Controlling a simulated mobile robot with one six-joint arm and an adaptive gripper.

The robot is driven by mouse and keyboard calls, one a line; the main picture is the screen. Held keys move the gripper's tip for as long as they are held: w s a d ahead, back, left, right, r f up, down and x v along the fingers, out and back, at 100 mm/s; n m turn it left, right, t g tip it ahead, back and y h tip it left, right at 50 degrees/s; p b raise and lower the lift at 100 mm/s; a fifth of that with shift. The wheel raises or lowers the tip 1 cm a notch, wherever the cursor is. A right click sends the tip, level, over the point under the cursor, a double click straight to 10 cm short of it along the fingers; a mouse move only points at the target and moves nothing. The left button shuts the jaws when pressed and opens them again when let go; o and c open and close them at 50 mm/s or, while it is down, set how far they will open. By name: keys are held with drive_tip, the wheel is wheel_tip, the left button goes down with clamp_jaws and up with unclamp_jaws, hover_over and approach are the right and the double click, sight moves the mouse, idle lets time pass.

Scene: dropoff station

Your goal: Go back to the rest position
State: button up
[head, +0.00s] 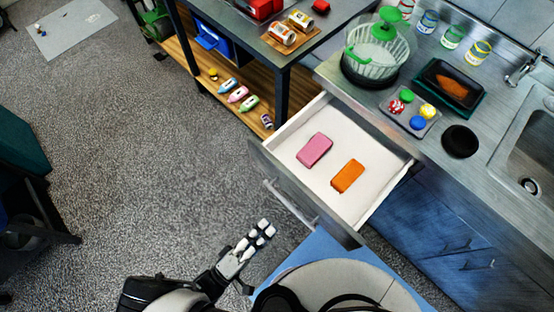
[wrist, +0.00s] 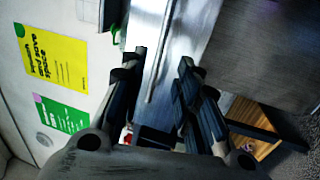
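My gripper (head: 260,236) is in the lower middle of the head view, above the grey floor and to the left of the open drawer's front. It holds nothing and touches nothing that I can see. In the wrist view my gripper (wrist: 161,72) shows its two dark fingers apart, with an empty gap between them. The open drawer (head: 378,200) holds a pink block (head: 314,150) and an orange block (head: 347,176), lying apart on its white bottom.
The drawer sticks out from the steel counter (head: 425,160), its handle (head: 290,204) near my gripper. The counter bears a green-lidded spinner (head: 377,52), a black tray (head: 450,88) and jars. A shelved table (head: 283,84) stands at the back. The floor at left is mostly clear.

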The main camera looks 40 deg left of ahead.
drive_tip(key=shift+v, duration=1.05)
drive_tip(key=w+a+r+m+g+h, duration=0.1)
drive_tip(key=w+r+m+g+h, duration=0.5)
drive_tip(key=w+r+g+h, duration=0.4)
drive_tip(key=w+d+r+m+g+y, duration=0.1)
drive_tip(key=w+d+r+m+g, duration=0.1)
drive_tip(key=w+d+r+g, duration=0.35)
drive_tip(key=w+d+r+m+g+y, duration=0.1)
drive_tip(key=w+d+r+m+g, duration=0.15)
drive_tip(key=r, duration=0.55)
drive_tip(key=d+r+m+t+y, duration=0.1)
drive_tip(key=d+r+m+y, duration=0.2)
drive_tip(key=d+r, duration=0.4)
drive_tip(key=d+r+m+t+y, duration=0.1)
drive_tip(key=d+r+m+y, duration=0.2)
drive_tip(key=d, duration=1.1)
drive_tip(key=shift+s+d+r+m+t+y, duration=0.15)
drive_tip(key=shift+s+r+m+t+y, duration=0.25)
drive_tip(key=shift+r+y, duration=1.7)
